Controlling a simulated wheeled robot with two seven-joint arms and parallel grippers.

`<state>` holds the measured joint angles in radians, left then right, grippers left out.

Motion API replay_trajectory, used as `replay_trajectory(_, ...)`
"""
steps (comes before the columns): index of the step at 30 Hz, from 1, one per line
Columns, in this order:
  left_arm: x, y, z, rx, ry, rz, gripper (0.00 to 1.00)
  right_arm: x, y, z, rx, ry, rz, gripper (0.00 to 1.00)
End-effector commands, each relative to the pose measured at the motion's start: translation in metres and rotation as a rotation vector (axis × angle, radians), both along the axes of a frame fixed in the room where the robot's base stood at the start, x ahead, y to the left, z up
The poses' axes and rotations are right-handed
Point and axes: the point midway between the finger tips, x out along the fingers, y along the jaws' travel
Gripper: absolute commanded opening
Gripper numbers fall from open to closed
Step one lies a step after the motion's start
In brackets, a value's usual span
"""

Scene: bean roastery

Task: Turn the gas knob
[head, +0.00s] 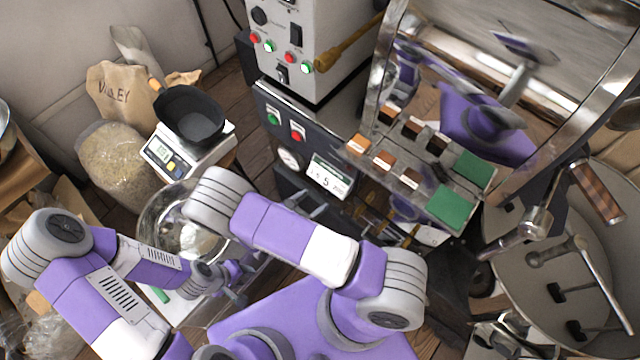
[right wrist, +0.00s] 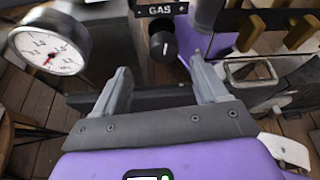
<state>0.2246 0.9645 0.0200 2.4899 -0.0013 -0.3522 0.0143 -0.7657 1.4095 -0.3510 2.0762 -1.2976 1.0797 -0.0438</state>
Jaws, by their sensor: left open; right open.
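The black gas knob (right wrist: 163,46) with a white pointer line shows at the top middle of the right wrist view, just below the GAS label (right wrist: 161,10). My right gripper (right wrist: 163,86) is open, its two fingers apart and pointing toward the knob. The knob lies beyond the fingertips, roughly between them, with nothing held. In the head view my right arm crosses in front of the roaster panel, and the knob cannot be made out. My left gripper (head: 239,283) is at the lower left in the head view, open and apart from the panel.
A round pressure gauge (right wrist: 48,50) is left of the knob. Wooden-handled parts (right wrist: 250,32) and a metal frame (right wrist: 255,70) are to its right. In the head view, a scale (head: 172,158) with a black pan (head: 190,115) stands left of the roaster, and a round cooling tray (head: 545,275) is right.

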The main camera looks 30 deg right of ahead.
Motion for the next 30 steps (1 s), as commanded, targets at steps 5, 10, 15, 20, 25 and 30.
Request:
replay_trajectory(5,-0.001,0.0,-0.01,0.0,0.002,0.0,0.43,0.008,-0.026,-0.013,-0.002,0.001,-0.004,0.73)
replay_trajectory(10,-0.001,0.0,-0.016,0.0,0.001,0.0,0.43,0.015,-0.047,-0.022,-0.001,0.0,-0.004,0.73)
replay_trajectory(15,-0.001,0.0,-0.018,0.0,0.001,0.0,0.43,0.019,-0.057,-0.025,0.001,0.0,-0.002,0.73)
replay_trajectory(20,0.0,0.0,-0.018,0.0,0.001,0.0,0.43,0.02,-0.058,-0.025,0.001,0.0,-0.002,0.73)
replay_trajectory(25,0.0,0.0,-0.018,0.0,0.001,0.0,0.43,0.02,-0.058,-0.025,0.001,-0.001,-0.003,0.64)
replay_trajectory(30,0.0,0.0,-0.018,0.0,0.001,0.0,0.43,0.02,-0.058,-0.025,0.001,-0.001,-0.003,0.38)
